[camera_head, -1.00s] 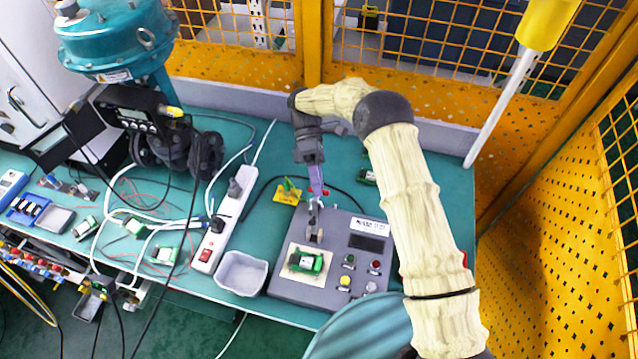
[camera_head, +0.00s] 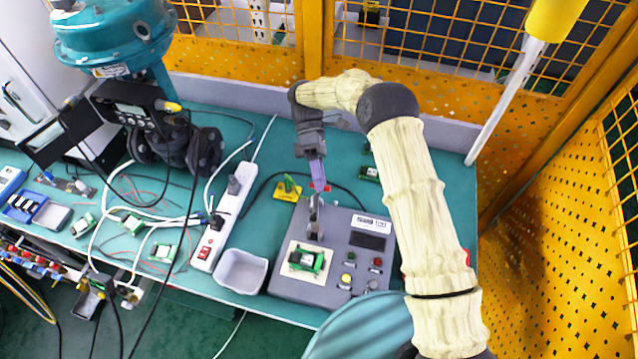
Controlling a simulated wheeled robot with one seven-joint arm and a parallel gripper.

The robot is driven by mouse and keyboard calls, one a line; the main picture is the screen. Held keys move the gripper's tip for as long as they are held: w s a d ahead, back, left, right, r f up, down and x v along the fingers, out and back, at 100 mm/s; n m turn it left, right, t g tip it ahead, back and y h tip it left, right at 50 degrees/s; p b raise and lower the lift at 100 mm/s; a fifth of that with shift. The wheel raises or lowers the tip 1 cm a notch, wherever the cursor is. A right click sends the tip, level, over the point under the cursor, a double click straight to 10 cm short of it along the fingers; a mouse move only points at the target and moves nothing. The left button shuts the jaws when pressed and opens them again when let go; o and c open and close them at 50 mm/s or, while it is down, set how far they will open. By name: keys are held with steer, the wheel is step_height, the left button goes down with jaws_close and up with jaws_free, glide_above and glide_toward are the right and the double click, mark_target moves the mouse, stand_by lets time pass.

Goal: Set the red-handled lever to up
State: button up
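A grey control box (camera_head: 345,262) lies on the green table, with a small display, several push buttons and a green block on a pale square plate. My gripper (camera_head: 315,236) points down at the upper left part of the box, just above the green block (camera_head: 306,260). A small red piece (camera_head: 327,187) shows beside my gripper's upper part; I cannot tell whether it is a lever handle. I cannot make out the red-handled lever or its position, as my gripper covers that part of the box. The fingers are too small to tell whether they are open or hold something.
A yellow piece with a green top (camera_head: 288,188) stands behind the box. A white power strip (camera_head: 225,215) and a white tray (camera_head: 241,271) lie to its left. Yellow mesh fencing (camera_head: 420,95) closes the back and right. Bare table lies right of the box's back edge.

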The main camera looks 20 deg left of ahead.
step_height(320, 180, up, 8)
steer(key=shift+s+a+r, duration=0.1)
steer(key=shift+s+a, duration=0.05)
stand_by(0.6)
